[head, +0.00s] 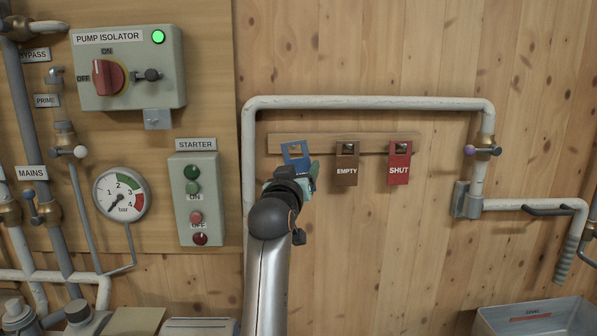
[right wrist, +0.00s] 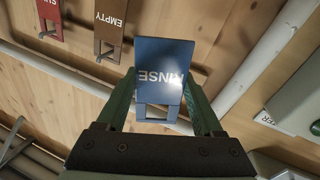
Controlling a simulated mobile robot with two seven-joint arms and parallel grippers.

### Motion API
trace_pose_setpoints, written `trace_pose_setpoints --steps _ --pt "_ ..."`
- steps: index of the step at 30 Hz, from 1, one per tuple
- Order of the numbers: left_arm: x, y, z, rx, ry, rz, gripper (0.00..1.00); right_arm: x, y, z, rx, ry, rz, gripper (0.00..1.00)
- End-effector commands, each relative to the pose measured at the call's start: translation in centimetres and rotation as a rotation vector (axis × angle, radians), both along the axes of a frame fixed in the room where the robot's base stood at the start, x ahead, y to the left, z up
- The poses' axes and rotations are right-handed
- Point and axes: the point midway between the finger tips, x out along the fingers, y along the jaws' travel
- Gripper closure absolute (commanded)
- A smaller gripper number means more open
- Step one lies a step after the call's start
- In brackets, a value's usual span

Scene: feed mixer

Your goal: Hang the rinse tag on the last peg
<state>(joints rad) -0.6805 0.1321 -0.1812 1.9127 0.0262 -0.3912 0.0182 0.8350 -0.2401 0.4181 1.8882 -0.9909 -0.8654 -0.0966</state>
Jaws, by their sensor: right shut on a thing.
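In the right wrist view the tag (right wrist: 164,68) reads RINSE upside down and sits between the green fingers. My right gripper (head: 291,178) is shut on it and hides its lower part in the head view. The peg at this end is hidden, so I cannot tell whether the tag is around it or in front of it. My left gripper is out of view.
The brown EMPTY tag (head: 346,165) and red SHUT tag (head: 399,165) hang on the pegs to the right. A white pipe (head: 365,103) runs above the rail and down its left side. The STARTER box (head: 198,200) is further left. The wall below the tags is clear.

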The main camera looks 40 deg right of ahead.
Motion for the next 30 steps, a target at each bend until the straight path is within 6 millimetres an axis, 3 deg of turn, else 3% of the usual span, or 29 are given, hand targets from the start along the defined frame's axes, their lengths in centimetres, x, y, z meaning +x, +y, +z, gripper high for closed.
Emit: trace_pose_setpoints --steps 30 --pt "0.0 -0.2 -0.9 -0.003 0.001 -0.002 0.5 4.7 -4.0 -0.5 0.001 -0.001 -0.002 0.92"
